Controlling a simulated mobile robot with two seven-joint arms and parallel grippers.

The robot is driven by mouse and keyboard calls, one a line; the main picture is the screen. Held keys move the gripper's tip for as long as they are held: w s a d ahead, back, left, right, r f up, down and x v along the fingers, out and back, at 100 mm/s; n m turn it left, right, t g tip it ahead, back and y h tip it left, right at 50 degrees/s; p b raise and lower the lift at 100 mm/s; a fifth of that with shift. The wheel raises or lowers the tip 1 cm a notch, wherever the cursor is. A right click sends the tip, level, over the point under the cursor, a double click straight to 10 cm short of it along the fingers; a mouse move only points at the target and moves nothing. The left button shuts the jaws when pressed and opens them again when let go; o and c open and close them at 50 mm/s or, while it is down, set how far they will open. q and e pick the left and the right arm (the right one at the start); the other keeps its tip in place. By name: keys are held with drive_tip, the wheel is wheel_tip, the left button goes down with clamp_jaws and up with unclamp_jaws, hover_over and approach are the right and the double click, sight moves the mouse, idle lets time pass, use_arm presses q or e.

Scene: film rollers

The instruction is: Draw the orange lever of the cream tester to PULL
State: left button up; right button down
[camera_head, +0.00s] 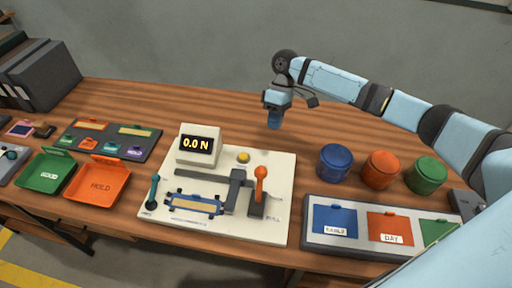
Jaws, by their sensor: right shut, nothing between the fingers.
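The cream tester (213,229) lies in the middle of the wooden table. Its raised display (197,145) reads 0.0 N. The PULL marking (273,218) is at the front right of the slot. A teal lever (154,190) stands at the tester's left. My right gripper (273,123) points down above the table behind the tester, apart from the orange lever, shut and empty. My left gripper is not in view.
Blue (336,160), orange (381,168) and green (426,174) round containers stand at the right. In front of them is a grey holder (312,239) with coloured panels. A green tray (47,173) and an orange tray (97,183) sit at the left. A yellow button (243,157) is on the tester.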

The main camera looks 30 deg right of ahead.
sight(260, 182)
use_arm(q)
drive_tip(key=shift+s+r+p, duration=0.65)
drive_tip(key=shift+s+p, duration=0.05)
drive_tip(key=shift+p, duration=0.1)
use_arm(e)
drive_tip(key=s+a+f, duration=0.6)
drive_tip(key=f, duration=0.1)
drive_tip(key=shift+f, duration=0.3)
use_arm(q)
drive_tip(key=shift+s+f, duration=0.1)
